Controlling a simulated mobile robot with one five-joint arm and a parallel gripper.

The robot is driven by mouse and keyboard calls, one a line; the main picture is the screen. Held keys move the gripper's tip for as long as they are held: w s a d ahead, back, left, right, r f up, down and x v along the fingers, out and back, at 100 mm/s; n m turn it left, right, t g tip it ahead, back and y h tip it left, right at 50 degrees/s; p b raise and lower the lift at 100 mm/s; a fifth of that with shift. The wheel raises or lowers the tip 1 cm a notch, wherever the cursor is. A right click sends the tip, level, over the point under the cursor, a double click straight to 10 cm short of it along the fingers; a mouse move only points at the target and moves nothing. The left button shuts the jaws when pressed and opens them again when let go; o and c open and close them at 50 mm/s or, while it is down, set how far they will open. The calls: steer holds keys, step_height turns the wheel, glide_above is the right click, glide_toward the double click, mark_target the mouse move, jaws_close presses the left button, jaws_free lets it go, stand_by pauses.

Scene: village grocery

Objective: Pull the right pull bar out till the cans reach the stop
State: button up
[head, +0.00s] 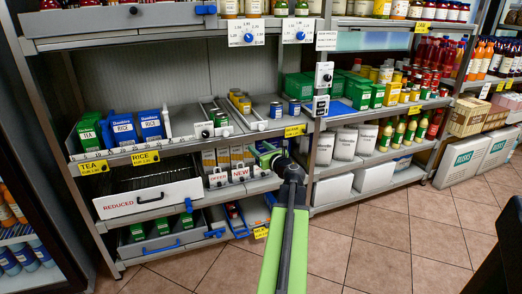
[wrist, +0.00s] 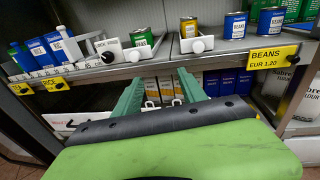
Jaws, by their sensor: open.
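Two pull bars lie side by side on the middle shelf. The right pull bar (head: 247,116) has a pale front plate and a round knob; it also shows in the wrist view (wrist: 198,44). Yellow-labelled cans (head: 240,101) stand behind it in a row; the front one shows in the wrist view (wrist: 188,27). My gripper (head: 267,154) is open and empty, below and in front of the shelf edge, apart from the right bar. Its two green fingers (wrist: 160,82) point towards the shelf front.
Blue cans (head: 276,109) stand right of the bar, above the BEANS tag (head: 294,130). Blue rice boxes (head: 150,124) stand left. Cartons (head: 222,157) fill the lower shelf behind my gripper. A REDUCED drawer (head: 150,198) is at left. The floor (head: 400,240) is clear at right.

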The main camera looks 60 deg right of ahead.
mark_target(262, 128)
steer(key=s+d+m+h, duration=0.2)
steer(key=s+d+m, duration=0.2)
steer(key=s+d, duration=0.15)
steer(key=shift+g, duration=0.3)
steer(key=x, duration=1.6)
steer(key=shift+w+d, duration=0.15)
steer(key=shift+w, duration=0.1)
jaws_close()
